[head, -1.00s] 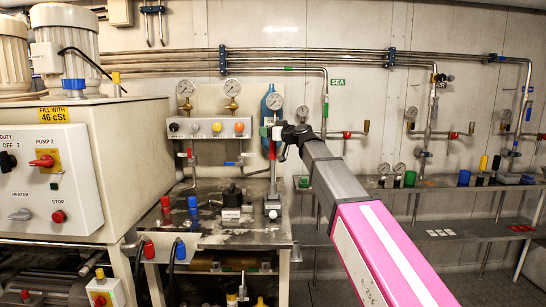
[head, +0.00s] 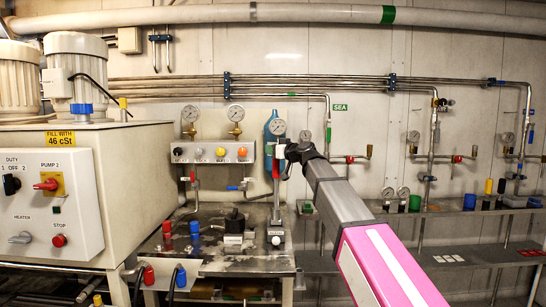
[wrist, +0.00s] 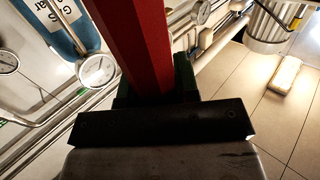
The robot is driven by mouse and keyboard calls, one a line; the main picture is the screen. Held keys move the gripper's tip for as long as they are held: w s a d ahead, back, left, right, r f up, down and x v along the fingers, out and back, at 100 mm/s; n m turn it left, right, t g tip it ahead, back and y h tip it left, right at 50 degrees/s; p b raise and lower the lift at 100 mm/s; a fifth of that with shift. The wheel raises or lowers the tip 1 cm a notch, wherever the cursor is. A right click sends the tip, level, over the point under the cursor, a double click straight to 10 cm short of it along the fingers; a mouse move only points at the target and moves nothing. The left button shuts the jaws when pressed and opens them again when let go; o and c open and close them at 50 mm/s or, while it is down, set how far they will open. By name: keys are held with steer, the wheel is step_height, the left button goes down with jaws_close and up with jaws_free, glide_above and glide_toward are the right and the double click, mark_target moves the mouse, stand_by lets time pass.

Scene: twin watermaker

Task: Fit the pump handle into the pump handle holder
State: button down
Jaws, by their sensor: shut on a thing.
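My gripper (head: 283,153) is shut on the red upper part. In the wrist view the red bar (wrist: 150,45) rises from between the dark fingers. Its lower end is hidden in that view.
A dark fitting on a pale block (head: 234,228) stands left of the handle, with red and blue caps (head: 194,229) further left. A gauge panel (head: 213,152) and a blue cylinder (head: 269,128) are behind. A large pump cabinet (head: 125,180) fills the left.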

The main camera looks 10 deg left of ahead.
steer(key=s+a+r, duration=0.3)
steer(key=s+r, duration=0.5)
steer(key=s, duration=0.3)
steer(key=shift+a, duration=0.3)
steer(key=shift+r, duration=0.1)
steer(key=c, duration=1.7)
jaws_free()
steer(key=d, duration=1.6)
steer(key=f, duration=2.2)
steer(key=shift+w+a, duration=0.15)
steer(key=shift+a, duration=0.15)
steer(key=shift+o, duration=0.3)
steer(key=shift+f, duration=1.75)
